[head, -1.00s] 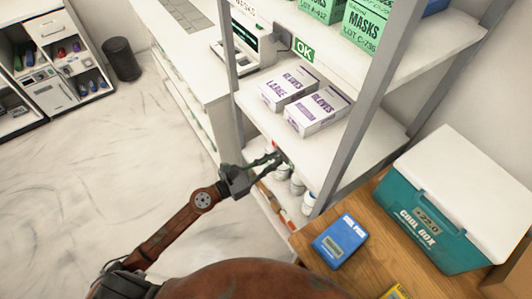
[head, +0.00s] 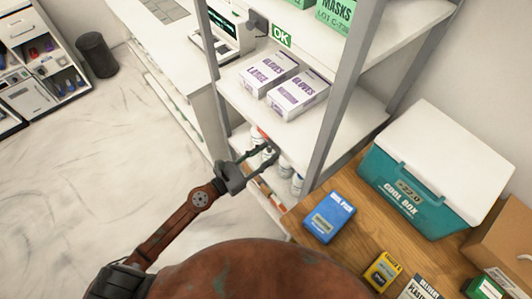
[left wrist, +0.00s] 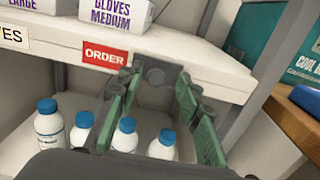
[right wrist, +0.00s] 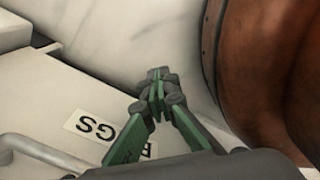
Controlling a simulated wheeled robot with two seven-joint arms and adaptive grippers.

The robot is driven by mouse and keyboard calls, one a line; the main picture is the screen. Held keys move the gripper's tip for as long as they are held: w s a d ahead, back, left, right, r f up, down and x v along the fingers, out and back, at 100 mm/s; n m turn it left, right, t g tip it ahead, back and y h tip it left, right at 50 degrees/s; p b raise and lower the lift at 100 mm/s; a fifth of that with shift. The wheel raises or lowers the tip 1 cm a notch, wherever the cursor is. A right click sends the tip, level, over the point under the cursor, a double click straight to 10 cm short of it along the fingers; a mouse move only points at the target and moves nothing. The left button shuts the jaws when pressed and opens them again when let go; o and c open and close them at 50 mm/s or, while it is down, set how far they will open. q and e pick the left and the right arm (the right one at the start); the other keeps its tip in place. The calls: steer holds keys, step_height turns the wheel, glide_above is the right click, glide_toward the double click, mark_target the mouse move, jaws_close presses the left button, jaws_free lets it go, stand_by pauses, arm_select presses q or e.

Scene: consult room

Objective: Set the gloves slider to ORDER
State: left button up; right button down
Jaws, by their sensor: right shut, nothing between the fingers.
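In the left wrist view a red ORDER sign (left wrist: 105,54) shows on the white shelf's front edge, beside a partly cut-off label ending in "VES" (left wrist: 14,36). A dark rounded piece (left wrist: 156,76) shows on that edge between my left fingers; I cannot tell whether it is the slider's knob. My left gripper (head: 269,153) is open, just in front of the shelf edge below the glove boxes; its fingers also show in the left wrist view (left wrist: 157,85), with no grip visible. My right gripper (right wrist: 160,82) is shut and empty, away from the shelf.
Two glove boxes (head: 297,95) stand on the shelf (head: 352,128). White bottles with blue caps (left wrist: 47,122) stand below. A grey post (head: 333,115) rises right of my left gripper. A wooden table (head: 350,205) holds a cool box (head: 415,190) and a blue pack (head: 329,217).

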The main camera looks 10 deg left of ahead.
arm_select(q)
steer(key=v, duration=1.2)
stand_by(0.4)
